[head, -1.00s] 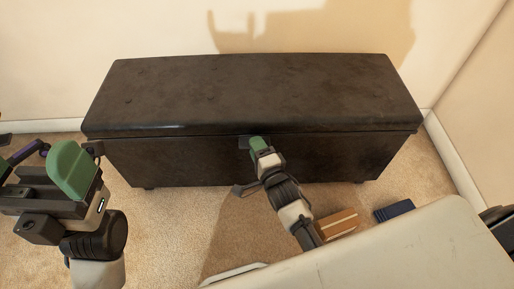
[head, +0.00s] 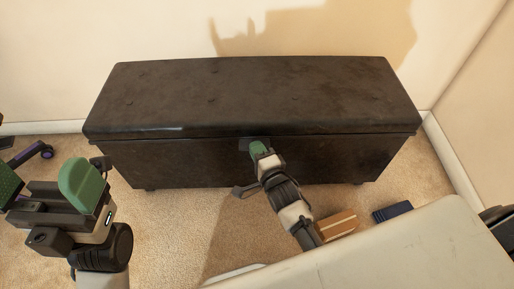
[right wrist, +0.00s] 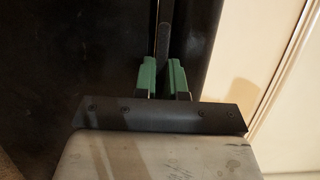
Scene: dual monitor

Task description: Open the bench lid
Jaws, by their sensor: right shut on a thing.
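The dark brown bench (head: 200,165) stands against the back wall, with its padded lid (head: 250,90) lying down on the body. My right gripper (head: 257,149) is at the middle of the lid's front edge, over a small dark plate there. In the right wrist view its two green fingers (right wrist: 163,65) are shut on a thin dark strip that runs along the lid's edge; I cannot tell its exact shape. My left gripper (head: 45,187) is open and empty at the left, in front of the bench and apart from it.
A brown striped block (head: 337,227) and a dark blue object (head: 392,211) lie on the carpet, front right of the bench. A pale surface (head: 400,250) fills the lower right. Purple-tipped chair-like legs (head: 35,153) show at far left.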

